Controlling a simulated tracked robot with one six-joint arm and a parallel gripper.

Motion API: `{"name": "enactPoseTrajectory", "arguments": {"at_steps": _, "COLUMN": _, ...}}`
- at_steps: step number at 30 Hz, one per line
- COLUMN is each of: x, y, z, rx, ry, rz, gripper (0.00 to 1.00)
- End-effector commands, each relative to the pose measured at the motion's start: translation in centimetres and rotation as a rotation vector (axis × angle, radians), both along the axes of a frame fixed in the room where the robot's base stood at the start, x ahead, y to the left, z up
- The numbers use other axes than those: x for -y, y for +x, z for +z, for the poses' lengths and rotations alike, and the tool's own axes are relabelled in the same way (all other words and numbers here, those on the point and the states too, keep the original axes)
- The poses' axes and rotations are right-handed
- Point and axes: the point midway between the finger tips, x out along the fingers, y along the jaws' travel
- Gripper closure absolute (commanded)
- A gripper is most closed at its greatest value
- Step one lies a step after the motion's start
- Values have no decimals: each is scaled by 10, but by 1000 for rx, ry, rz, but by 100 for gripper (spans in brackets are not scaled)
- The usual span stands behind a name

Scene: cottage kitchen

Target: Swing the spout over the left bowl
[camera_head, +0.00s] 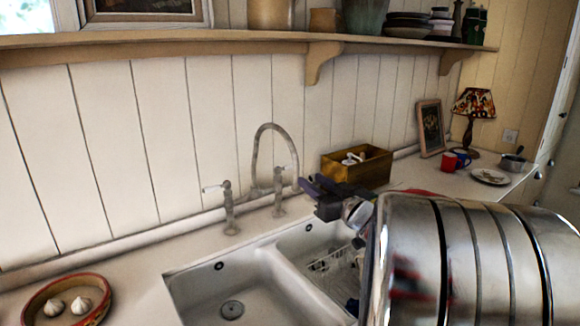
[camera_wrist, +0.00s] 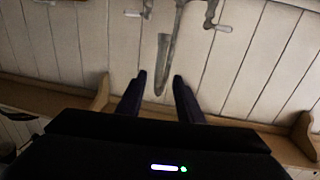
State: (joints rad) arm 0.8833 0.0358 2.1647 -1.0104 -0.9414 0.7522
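The grey, arched spout (camera_head: 262,135) rises between two taps behind the double sink. Its free end hangs toward the right, near the divider and the right bowl (camera_head: 292,236). The left bowl (camera_head: 202,285) is empty, with a drain in its floor. My gripper (camera_head: 307,184) is beside the spout's free end, on its right. In the wrist view, which is upside down, my gripper (camera_wrist: 160,76) is open, and the spout (camera_wrist: 168,60) shows between its two fingers with a gap on each side. I cannot tell how deep it sits between them.
A wooden box (camera_head: 357,165) stands on the counter behind my gripper. A dish with garlic (camera_head: 66,300) is at the front left. A shelf (camera_head: 190,38) runs along the wall above. Two tap handles (camera_head: 212,188) flank the spout.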

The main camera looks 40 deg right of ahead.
Motion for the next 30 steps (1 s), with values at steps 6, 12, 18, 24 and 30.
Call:
{"name": "enactPoseTrajectory", "arguments": {"at_steps": 6, "x": 1, "y": 10, "z": 0, "rx": 0, "ry": -1, "rz": 1, "gripper": 67}}
{"name": "enactPoseTrajectory", "arguments": {"at_steps": 12, "x": 4, "y": 35, "z": -1, "rx": -2, "ry": 0, "rz": 2, "gripper": 67}}
{"name": "enactPoseTrajectory", "arguments": {"at_steps": 18, "x": 8, "y": 66, "z": -1, "rx": -1, "ry": 0, "rz": 1, "gripper": 67}}
{"name": "enactPoseTrajectory", "arguments": {"at_steps": 24, "x": 12, "y": 96, "z": -1, "rx": -1, "ry": -1, "rz": 1, "gripper": 67}}
{"name": "enactPoseTrajectory", "arguments": {"at_steps": 30, "x": 16, "y": 123, "z": -1, "rx": -1, "ry": -1, "rz": 1, "gripper": 67}}
